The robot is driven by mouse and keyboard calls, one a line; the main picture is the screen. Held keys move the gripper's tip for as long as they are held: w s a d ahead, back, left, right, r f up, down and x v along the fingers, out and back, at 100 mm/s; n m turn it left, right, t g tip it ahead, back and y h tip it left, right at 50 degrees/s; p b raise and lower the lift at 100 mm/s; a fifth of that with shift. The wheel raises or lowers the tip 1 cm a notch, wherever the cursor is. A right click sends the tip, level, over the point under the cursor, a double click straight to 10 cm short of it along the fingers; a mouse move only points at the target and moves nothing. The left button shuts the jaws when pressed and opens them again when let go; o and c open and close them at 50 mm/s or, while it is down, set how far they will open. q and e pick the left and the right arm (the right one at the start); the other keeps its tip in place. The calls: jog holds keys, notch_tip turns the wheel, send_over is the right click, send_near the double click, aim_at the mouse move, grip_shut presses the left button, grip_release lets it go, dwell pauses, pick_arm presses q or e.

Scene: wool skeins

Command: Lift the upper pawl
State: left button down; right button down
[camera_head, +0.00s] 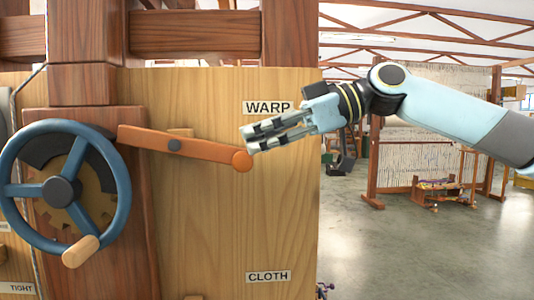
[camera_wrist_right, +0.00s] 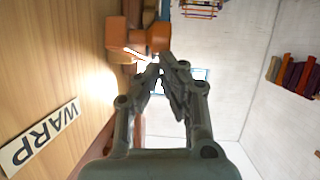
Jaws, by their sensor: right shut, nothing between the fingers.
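The upper pawl (camera_head: 190,147) is an orange bar on the wooden panel, below the WARP label (camera_head: 268,107). It slopes down to the right from beside the wheel, with a dark pivot near its middle and a round knob (camera_head: 243,161) at its right end. My right gripper (camera_head: 248,140) comes in from the right, shut and empty, with its fingertips just above the knob. In the right wrist view, the shut fingertips (camera_wrist_right: 160,65) are close to the orange knob end (camera_wrist_right: 152,40). I cannot tell whether they touch it. My left gripper is not in view.
A blue handwheel (camera_head: 123,187) with a wooden grip (camera_head: 80,251) stands left of the pawl, in front of a toothed wheel. The CLOTH label (camera_head: 268,276) is low on the panel. The panel between the pawl and that label is clear. Looms stand in the right background.

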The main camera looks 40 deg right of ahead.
jog(key=shift+w+f+b, duration=0.1)
jog(key=shift+f+b, duration=0.5)
jog(key=shift+f, duration=0.25)
notch_tip(320, 180, down, 2)
jog(key=shift+f+b, duration=0.2)
jog(key=shift+b, duration=0.85)
